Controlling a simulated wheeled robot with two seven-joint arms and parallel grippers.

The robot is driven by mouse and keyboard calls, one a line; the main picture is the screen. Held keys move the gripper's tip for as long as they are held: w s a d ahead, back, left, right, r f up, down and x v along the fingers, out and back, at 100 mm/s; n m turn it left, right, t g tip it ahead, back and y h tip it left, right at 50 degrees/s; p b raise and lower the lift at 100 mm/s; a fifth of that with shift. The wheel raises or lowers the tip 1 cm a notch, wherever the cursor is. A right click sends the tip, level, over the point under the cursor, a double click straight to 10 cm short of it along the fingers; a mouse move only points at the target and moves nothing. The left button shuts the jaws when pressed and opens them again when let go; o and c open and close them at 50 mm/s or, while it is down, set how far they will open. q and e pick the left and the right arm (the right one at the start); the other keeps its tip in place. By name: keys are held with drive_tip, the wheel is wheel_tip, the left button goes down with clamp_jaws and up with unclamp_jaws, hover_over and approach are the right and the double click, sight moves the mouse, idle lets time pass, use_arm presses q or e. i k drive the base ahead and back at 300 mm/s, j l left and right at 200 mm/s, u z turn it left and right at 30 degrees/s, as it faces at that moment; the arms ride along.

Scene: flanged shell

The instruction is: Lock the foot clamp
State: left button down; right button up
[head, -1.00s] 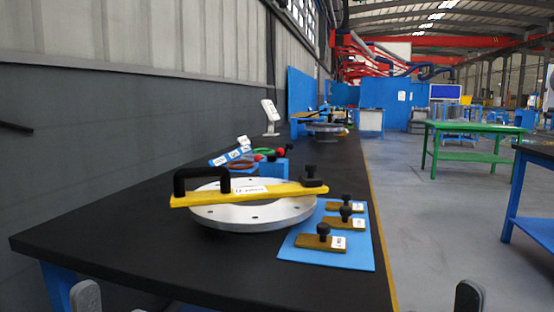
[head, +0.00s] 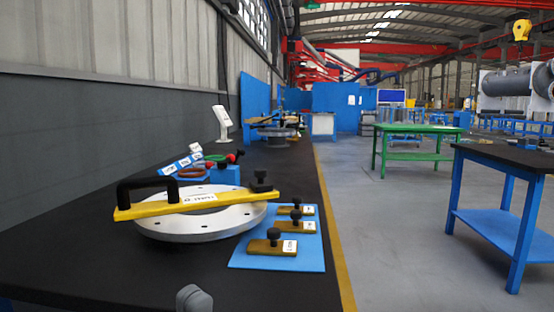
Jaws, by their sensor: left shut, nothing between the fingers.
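A grey flanged ring (head: 215,222) lies on the black bench top. A yellow bar (head: 150,211) with a black arched handle (head: 145,184) and a black knob (head: 261,180) lies across it. Several brown clamp plates (head: 272,247) with black knobs and white labels rest on a blue mat (head: 250,263) at the ring's right. I cannot tell which part is the foot clamp. My left gripper (head: 195,298) shows only as a grey rounded tip at the bottom edge, shut and empty, nearer than the ring and apart from it. My right gripper is out of view.
Behind the ring are a blue block (head: 226,173), coloured rings and a labelled blue rack (head: 183,165). A white stand (head: 222,124) and a second flange station (head: 277,131) are farther back. Open floor (head: 400,230) lies right of the bench, before a blue-legged table (head: 500,217).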

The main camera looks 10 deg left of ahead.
sight(230, 158)
drive_tip(key=k+j+z, duration=0.1)
drive_tip(key=j+z, duration=0.25)
drive_tip(key=k+j+z, duration=0.1)
drive_tip(key=j+z, duration=0.25)
drive_tip(key=k+j+z, duration=0.3)
drive_tip(key=k+j, duration=0.1)
drive_tip(key=j, duration=0.2)
drive_tip(key=k+j, duration=0.15)
drive_tip(key=j, duration=0.15)
drive_tip(key=k+j+z, duration=0.1)
drive_tip(key=j, duration=0.2)
